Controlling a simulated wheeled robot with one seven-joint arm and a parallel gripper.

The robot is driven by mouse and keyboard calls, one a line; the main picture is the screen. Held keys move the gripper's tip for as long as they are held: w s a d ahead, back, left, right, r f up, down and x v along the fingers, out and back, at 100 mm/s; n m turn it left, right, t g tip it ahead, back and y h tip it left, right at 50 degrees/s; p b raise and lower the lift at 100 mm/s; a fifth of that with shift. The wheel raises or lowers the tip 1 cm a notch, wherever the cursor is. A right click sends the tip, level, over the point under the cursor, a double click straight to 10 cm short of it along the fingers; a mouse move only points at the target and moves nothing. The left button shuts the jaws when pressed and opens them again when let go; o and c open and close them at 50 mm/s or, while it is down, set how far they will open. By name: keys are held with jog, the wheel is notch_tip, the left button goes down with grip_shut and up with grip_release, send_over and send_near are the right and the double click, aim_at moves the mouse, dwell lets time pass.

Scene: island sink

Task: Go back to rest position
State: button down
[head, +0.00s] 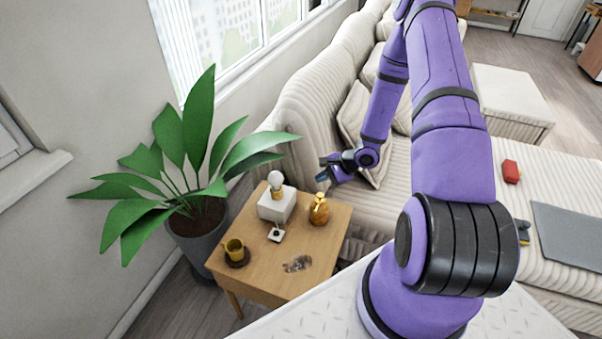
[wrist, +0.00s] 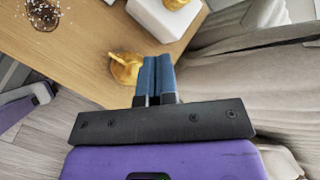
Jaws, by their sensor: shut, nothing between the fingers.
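My gripper (head: 322,171) is at the end of my purple arm, over the near side of the sofa and just right of the wooden side table (head: 262,291). In the wrist view its blue fingers (wrist: 158,75) are together with nothing between them.
A potted plant (head: 197,220) stands left.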

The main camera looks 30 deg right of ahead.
jog(key=s+a+r+n+g, duration=0.1)
jog(key=a+r+n, duration=0.3)
jog(key=r, duration=0.7)
jog(key=s+a+r+n+g, duration=0.1)
jog(key=a+r+n, duration=0.2)
jog(key=r, duration=0.7)
jog(key=s+a+r+n+g, duration=0.1)
jog(key=a+r+n, duration=0.3)
jog(key=r, duration=0.7)
jog(key=s+a+r+n+t+h, duration=0.1)
jog(key=s+r+n+h, duration=0.2)
jog(key=s+r, duration=0.6)
jog(key=s+a+r+n+t+h, duration=0.1)
jog(key=s+r+n+h, duration=0.2)
jog(key=s+r, duration=0.6)
jog(key=s+h, duration=0.1)
jog(key=s, duration=0.4)
jog(key=shift+d, duration=0.15)
